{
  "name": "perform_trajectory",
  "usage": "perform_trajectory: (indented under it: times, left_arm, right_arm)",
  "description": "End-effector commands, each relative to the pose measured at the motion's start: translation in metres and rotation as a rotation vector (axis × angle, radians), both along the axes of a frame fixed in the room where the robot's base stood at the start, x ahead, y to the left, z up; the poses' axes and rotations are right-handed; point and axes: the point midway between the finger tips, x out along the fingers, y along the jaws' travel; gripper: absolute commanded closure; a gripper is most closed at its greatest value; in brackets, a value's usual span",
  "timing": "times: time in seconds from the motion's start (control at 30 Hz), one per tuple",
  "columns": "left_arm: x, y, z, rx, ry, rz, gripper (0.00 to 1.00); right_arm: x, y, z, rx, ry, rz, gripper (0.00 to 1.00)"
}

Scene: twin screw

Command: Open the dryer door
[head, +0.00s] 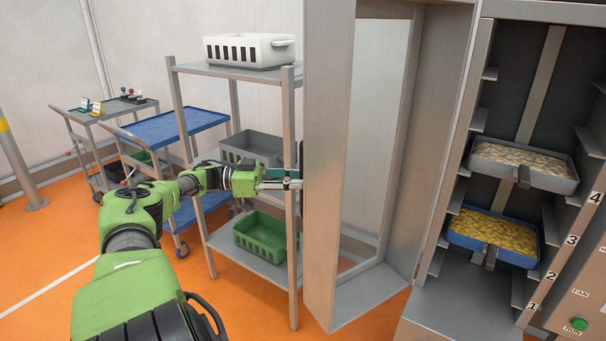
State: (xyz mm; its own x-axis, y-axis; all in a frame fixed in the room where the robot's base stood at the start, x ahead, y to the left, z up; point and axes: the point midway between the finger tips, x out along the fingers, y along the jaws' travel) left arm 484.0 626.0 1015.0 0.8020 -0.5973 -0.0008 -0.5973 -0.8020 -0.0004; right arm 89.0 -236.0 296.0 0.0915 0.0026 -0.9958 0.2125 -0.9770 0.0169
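The dryer door (328,170) is a tall grey metal frame with a glass window (372,130). It stands swung open to the left of the dryer (535,15), and the inside of the cabinet shows. My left gripper (284,179) is at the door's left edge, on its outer side. Its fingertips are close to or touching the door, and a handle there is not clearly visible, so I cannot tell whether it holds anything. My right gripper is not in view.
Inside the dryer are a tray of pale pieces (550,178) and a blue-rimmed tray of yellow pieces (515,251). A shelf rack (290,110) with bins stands close behind my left gripper. A blue cart (178,126) and a grey cart (118,107) stand farther left. Open orange floor lies at left.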

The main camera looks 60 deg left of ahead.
Motion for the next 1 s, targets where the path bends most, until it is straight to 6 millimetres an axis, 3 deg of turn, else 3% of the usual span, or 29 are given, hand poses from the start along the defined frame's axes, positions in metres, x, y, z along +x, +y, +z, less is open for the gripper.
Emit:
perform_trajectory:
  times: [0.23, 0.4, 1.0]
  left_arm:
    - [-0.033, 0.026, -0.001, 0.000, 0.001, 0.003, 0.72]
    - [-0.047, 0.036, 0.000, 0.001, -0.002, 0.001, 0.72]
    - [-0.053, 0.039, -0.001, -0.001, 0.002, -0.002, 0.72]
  right_arm:
    - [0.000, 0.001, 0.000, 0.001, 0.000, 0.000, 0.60]
    - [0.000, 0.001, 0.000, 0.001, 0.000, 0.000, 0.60]
    - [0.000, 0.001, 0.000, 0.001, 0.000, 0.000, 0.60]
